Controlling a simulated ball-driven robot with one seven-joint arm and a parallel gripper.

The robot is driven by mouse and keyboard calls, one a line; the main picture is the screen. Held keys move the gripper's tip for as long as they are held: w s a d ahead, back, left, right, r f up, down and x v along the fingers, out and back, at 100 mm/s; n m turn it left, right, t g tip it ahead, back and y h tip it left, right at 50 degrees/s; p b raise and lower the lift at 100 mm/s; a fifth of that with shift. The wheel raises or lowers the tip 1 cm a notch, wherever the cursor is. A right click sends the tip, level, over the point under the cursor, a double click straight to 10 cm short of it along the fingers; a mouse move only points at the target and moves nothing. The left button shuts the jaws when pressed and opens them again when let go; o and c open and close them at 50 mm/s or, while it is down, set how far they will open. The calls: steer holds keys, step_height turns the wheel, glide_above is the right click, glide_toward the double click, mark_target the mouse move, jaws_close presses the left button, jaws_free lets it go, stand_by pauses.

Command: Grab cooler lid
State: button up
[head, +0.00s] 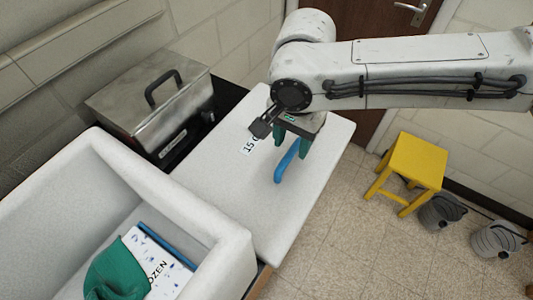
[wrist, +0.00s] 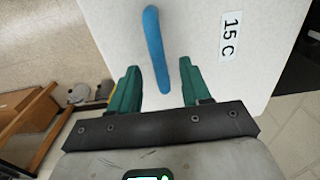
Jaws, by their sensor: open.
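The cooler lid (head: 225,180) is a white slab lying flat beside the open cooler box, with a blue handle (head: 287,161) on top and a "15 C" label. My gripper (head: 291,143) is open above the lid, at the upper end of the handle. In the wrist view the green fingers (wrist: 158,88) are apart, with the near end of the blue handle (wrist: 155,45) between them in the picture. The fingers do not touch the handle there. The lid (wrist: 195,25) fills the space behind it. How high the fingertips are above the lid is hard to tell.
The open white cooler (head: 225,255) at lower left holds a box marked "OZEN" and a green cloth-like item (head: 117,272). A metal case (head: 155,100) with a black handle stands behind the lid. A yellow stool (head: 410,165) and two grey containers stand on the floor at right.

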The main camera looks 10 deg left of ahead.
mark_target(291, 151)
steer(key=shift+s+f+p, duration=0.1)
steer(key=shift+f+p, duration=0.45)
steer(key=shift+f, duration=1.75)
steer(key=shift+c, duration=0.4)
jaws_close()
